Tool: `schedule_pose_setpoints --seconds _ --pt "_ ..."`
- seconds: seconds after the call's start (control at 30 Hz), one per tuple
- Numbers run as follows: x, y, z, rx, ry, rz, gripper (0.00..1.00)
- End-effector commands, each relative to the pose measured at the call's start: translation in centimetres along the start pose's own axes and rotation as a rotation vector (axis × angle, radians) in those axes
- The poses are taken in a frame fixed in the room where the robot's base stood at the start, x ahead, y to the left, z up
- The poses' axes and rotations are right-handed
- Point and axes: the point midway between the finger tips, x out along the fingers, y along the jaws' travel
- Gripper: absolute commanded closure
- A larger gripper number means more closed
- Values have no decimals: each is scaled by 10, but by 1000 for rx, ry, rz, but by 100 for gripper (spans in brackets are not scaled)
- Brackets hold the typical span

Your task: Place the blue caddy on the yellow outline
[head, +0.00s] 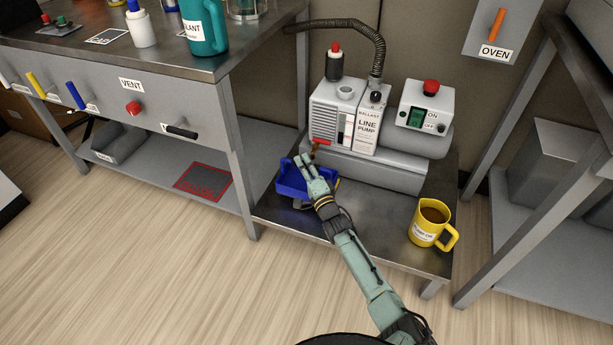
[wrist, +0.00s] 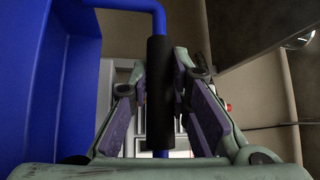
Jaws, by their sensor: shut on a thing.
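The blue caddy (head: 290,184) is at the left end of the low metal table, in front of the line pump; I cannot tell if it rests on the table or hangs just above it. My gripper (head: 312,163) is at the caddy's right side. In the wrist view my gripper (wrist: 160,105) is shut on the black grip (wrist: 160,75) of the caddy's blue handle, with the caddy's blue wall (wrist: 60,90) to the left. A small bit of yellow shows by my wrist in the head view; I cannot tell if it is the yellow outline.
The line pump (head: 345,115) with a hose stands behind the caddy, and a switch box (head: 426,106) is to its right. A yellow jug (head: 431,222) with dark liquid stands at the table's right front. A red-outlined dark patch (head: 204,182) lies on the shelf at left.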

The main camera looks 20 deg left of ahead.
Motion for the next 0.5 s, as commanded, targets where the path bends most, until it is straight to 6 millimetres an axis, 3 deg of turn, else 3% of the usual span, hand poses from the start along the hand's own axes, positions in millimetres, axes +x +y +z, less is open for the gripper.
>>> schedule_pose_setpoints --seconds 0.03,0.2,0.43,0.5 --pt "7 9 -3 -5 -3 -4 100" --pt "22 10 -15 -3 -1 -2 100" --pt "31 13 -21 -2 -1 -3 100" --pt "30 25 -20 1 0 -1 100"
